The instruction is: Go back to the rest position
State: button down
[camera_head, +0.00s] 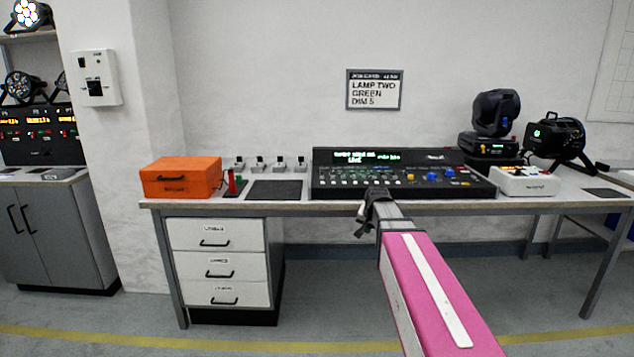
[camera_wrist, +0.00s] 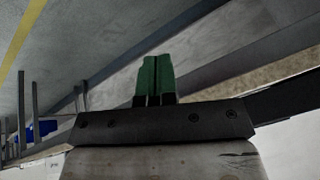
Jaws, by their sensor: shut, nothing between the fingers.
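My gripper (camera_head: 366,222) is at the end of my pink arm, in front of the table's front edge and below the lighting console (camera_head: 400,175) in the head view. In the wrist view its two green fingertips (camera_wrist: 156,78) are together, with nothing between them. The wrist view shows the floor, table legs and a table edge around the fingers. The head view does not show the fingertips clearly.
The table (camera_head: 300,205) carries an orange case (camera_head: 181,178), a dark pad (camera_head: 275,190), a moving-head lamp (camera_head: 494,115), a black par can (camera_head: 557,137) and a white control box (camera_head: 523,181). White drawers (camera_head: 217,263) stand below at left. The floor in front is clear.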

jog(key=s+f+n+g, duration=0.2)
jog(key=s+f, duration=0.6)
jog(key=s, duration=0.4)
jog(key=s+f+n+g, duration=0.2)
jog(key=s+f+g, duration=0.1)
jog(key=s+f, duration=0.6)
jog(key=s, duration=0.3)
jog(key=shift+s+f+n+h, duration=0.15)
jog(key=shift+f+n+h, duration=0.1)
jog(key=shift+n+h, duration=0.05)
